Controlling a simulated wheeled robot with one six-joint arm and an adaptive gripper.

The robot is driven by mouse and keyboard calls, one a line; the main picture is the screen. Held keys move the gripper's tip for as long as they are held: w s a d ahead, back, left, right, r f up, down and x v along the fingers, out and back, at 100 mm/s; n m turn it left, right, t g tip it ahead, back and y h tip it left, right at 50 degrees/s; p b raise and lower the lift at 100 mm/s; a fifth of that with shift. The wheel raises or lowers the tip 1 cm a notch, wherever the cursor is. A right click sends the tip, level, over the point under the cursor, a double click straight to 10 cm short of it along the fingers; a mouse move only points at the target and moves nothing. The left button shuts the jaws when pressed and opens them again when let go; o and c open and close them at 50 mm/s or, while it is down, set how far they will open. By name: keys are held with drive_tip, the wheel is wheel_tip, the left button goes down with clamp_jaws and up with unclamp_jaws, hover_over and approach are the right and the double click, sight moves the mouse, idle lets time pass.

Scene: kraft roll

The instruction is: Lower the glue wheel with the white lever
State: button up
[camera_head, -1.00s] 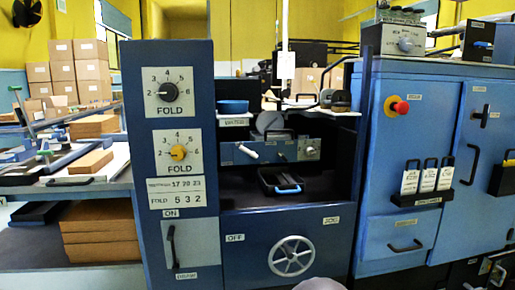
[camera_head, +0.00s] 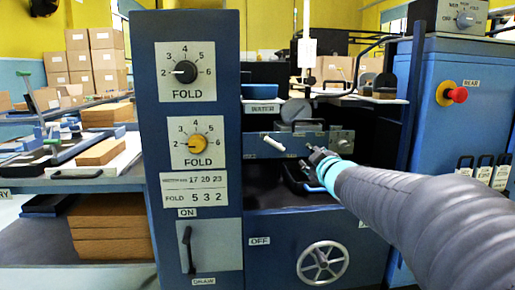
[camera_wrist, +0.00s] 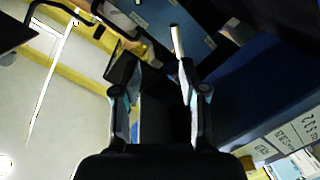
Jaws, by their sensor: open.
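The white lever (camera_head: 274,143) is a short pale rod on the front of a blue-grey panel in the machine's middle bay. It slants down to the right. A grey disc (camera_head: 295,110), which may be the glue wheel, shows above the panel. My gripper (camera_head: 313,156) is in front of the panel, a little right of and below the lever. In the wrist view my gripper (camera_wrist: 158,80) is open with nothing between its fingers. The lever (camera_wrist: 177,42) shows there just beyond the right fingertip, and I cannot tell whether they touch. My arm hides part of the bay.
The dial column (camera_head: 199,130) stands left of the bay. A white handwheel (camera_head: 322,262) is below, and a red knob (camera_head: 457,95) at right.

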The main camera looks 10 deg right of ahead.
sight(274, 143)
drive_tip(key=w+a+n+y, duration=0.1)
drive_tip(key=w+a+n, duration=0.1)
drive_tip(key=w, duration=0.4)
drive_tip(key=w+a+n+y, duration=0.1)
drive_tip(key=w+a+y, duration=0.1)
drive_tip(key=w, duration=0.4)
drive_tip(key=w+a+n+y, duration=0.2)
drive_tip(key=w+a, duration=0.1)
drive_tip(key=w, duration=0.3)
drive_tip(key=shift+w+f+n, duration=0.3)
drive_tip(key=shift+f, duration=0.05)
clamp_jaws()
